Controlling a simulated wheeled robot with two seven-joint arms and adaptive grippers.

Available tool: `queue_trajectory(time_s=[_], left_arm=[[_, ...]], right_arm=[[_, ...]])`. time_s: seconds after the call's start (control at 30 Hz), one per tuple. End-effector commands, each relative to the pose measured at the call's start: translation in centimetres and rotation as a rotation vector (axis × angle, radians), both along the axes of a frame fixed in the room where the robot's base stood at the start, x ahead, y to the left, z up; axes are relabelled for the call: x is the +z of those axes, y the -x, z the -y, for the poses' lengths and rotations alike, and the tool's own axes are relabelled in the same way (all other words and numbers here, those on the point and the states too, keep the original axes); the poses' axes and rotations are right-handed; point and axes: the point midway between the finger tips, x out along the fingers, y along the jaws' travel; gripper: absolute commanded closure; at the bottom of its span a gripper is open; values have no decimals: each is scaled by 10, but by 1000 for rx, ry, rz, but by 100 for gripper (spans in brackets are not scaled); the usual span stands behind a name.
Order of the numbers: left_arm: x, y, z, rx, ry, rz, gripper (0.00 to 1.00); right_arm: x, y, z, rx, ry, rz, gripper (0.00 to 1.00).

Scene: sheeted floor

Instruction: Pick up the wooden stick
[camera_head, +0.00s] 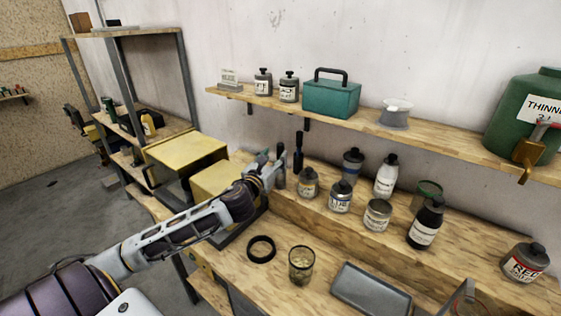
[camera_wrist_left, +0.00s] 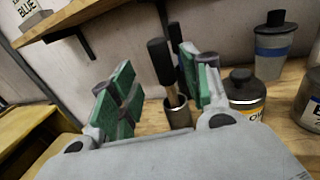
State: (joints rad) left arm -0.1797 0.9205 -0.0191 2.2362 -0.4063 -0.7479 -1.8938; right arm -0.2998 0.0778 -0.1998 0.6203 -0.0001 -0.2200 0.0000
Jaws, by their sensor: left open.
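A stick (camera_wrist_left: 171,93) with a thick black upper end and a brownish shaft stands tilted in a small metal cup (camera_wrist_left: 178,112) in the left wrist view. It is the likeliest wooden stick. My left gripper (camera_wrist_left: 158,90) is open, its green-padded fingers apart on either side of the stick in the picture. Whether they touch it I cannot tell. In the head view the left gripper (camera_head: 272,172) is at the raised back ledge, beside upright dark-handled tools (camera_head: 298,152). The gripper partly hides that spot. My right gripper is not seen.
Paint tins (camera_head: 340,197) and bottles (camera_head: 386,176) stand close to the right on the ledge (camera_head: 330,217). An upper shelf (camera_head: 360,122) overhangs.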

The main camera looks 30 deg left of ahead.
Motion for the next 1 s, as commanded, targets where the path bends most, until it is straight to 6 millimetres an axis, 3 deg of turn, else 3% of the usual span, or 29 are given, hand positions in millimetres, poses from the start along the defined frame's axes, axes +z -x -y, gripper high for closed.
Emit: queue_trajectory(time_s=[0.57, 1.0], left_arm=[[0, -4, 0, 0, 1, 0, 52], [-1, -28, -2, 0, 4, 2, 52]], right_arm=[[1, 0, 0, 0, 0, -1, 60], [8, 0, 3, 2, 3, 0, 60]])
